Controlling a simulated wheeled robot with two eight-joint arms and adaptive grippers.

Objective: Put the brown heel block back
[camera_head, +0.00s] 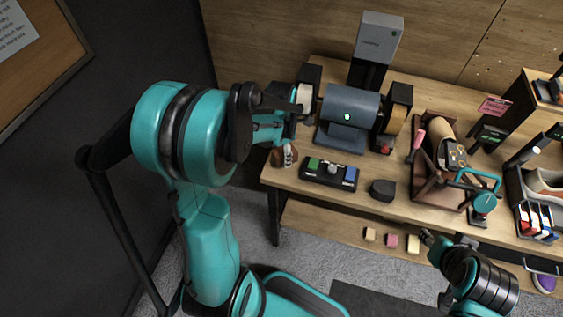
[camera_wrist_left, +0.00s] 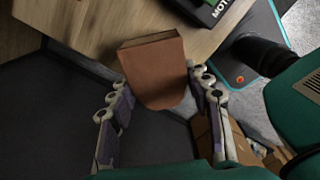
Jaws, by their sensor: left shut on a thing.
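The brown heel block (camera_wrist_left: 153,72) sits between the fingers of my left gripper (camera_wrist_left: 160,98) in the left wrist view, with its flat end toward the wooden table. In the head view part of the block (camera_head: 278,158) shows beside the pale fingers of my left gripper (camera_head: 288,154), at the table's left front corner. My left gripper is shut on it. The exact gap between block and table is hard to tell. My right gripper (camera_head: 430,238) is low in front of the table's front edge, small and dark; its jaw state is unclear.
A button box (camera_head: 330,172) with green, white and blue tops lies just right of the block. Behind stands a grey-blue machine (camera_head: 348,108) with side wheels. A dark rounded object (camera_head: 382,190) and a brown stand (camera_head: 432,180) are farther right. Small blocks (camera_head: 391,241) lie on the lower shelf.

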